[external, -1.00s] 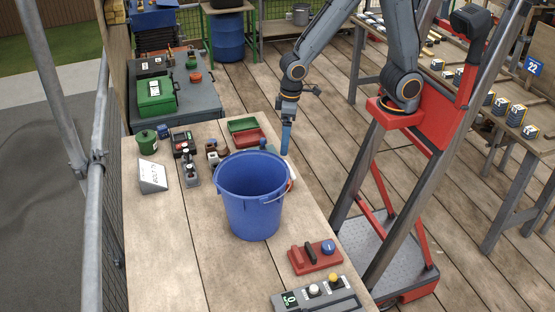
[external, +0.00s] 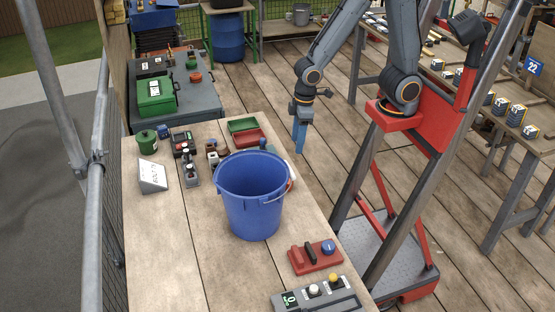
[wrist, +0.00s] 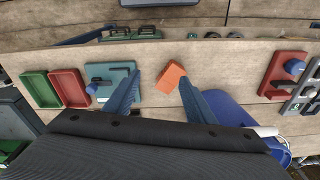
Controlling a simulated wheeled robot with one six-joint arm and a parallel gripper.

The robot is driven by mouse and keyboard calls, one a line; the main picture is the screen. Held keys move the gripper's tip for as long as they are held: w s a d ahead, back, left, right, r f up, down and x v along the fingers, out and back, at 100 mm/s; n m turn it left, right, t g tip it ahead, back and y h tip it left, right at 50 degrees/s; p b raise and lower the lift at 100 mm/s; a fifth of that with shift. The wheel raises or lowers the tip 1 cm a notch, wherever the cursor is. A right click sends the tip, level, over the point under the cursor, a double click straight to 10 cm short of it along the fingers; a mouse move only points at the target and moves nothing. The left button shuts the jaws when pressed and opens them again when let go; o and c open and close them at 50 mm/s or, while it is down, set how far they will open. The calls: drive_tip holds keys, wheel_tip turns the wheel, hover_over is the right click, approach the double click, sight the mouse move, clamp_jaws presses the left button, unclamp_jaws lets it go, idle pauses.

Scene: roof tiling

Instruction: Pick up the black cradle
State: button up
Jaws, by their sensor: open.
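I cannot single out the black cradle with certainty. A small dark box-like holder (external: 184,146) stands on the bench left of the trays in the external view; whether it is the cradle is unclear. My gripper (external: 300,148) is open and empty, pointing down beside the bench's right edge. In the wrist view my gripper (wrist: 159,80) has its blue fingers apart, with an orange block (wrist: 171,76) showing near the right fingertip. A teal plate with a dark handle and a blue knob (wrist: 112,82) lies by the left finger.
A blue bucket (external: 250,200) stands mid-bench, just right of my fingers in the wrist view. Red and green trays (wrist: 71,87) lie left there. A red plate (external: 308,261) and a grey control panel (external: 300,300) sit at the near end.

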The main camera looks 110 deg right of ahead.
drive_tip(key=w+d+f+m, duration=0.1)
drive_tip(key=w+d+m, duration=0.2)
drive_tip(key=w+m, duration=0.75)
drive_tip(key=m+g+b, duration=0.1)
drive_tip(key=m+b, duration=0.1)
drive_tip(key=m, duration=0.3)
hover_over(216, 165)
drive_tip(key=a, duration=0.1)
wheel_tip(216, 165, down, 4)
drive_tip(key=shift+w+a+r, duration=0.1)
drive_tip(key=shift+w+a, duration=0.05)
drive_tip(key=shift+f+m+p, duration=0.2)
drive_tip(key=shift+m+p, duration=0.05)
drive_tip(key=shift+p, duration=0.05)
drive_tip(key=f+p, duration=0.3)
drive_tip(key=f, duration=0.3)
drive_tip(key=shift+d+f, duration=0.15)
drive_tip(key=shift+d, duration=0.05)
drive_tip(key=shift+f, duration=0.55)
drive_tip(key=c, duration=1.2)
